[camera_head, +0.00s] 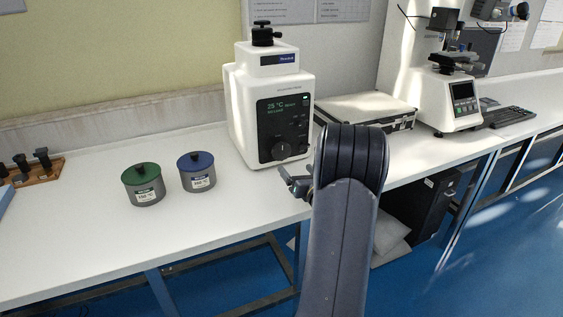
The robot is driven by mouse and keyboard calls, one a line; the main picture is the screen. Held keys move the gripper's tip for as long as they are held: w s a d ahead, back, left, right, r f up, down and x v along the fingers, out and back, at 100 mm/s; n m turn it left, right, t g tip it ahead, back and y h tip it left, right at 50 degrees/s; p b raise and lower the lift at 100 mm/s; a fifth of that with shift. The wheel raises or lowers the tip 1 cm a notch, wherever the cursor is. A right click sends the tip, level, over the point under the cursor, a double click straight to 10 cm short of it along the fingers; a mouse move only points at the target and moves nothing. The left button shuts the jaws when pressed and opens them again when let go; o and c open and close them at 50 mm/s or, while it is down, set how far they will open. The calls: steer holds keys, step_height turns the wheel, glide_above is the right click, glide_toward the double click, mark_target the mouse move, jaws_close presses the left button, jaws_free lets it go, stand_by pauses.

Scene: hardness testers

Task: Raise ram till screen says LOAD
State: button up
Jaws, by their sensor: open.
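A white tester (455,85) stands at the right rear of the bench, with a dark upper assembly and a small lit screen (464,92) whose text is too small to read. I cannot make out a ram on it. A white boxy unit (243,105) stands nearer, at the centre, with a black cap on top. Its dark panel (270,122) shows green text that looks like "25 °C", above a round black dial (282,151). My gripper (295,183) is open in front of this unit's lower front, by the bench edge. My arm hides part of it.
Two grey pots, one with a green lid (140,173) and one with a blue lid (195,160), stand left of the boxy unit. A flat case (360,108) lies behind my arm. A keyboard (508,117) is at the right. The bench's left front (75,235) is clear.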

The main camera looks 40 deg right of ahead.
mark_target(282, 153)
steer(key=p+x, duration=0.1)
steer(key=x, duration=0.9)
steer(key=shift+w+p, duration=0.3)
steer(key=shift+c, duration=0.3)
steer(key=c, duration=0.9)
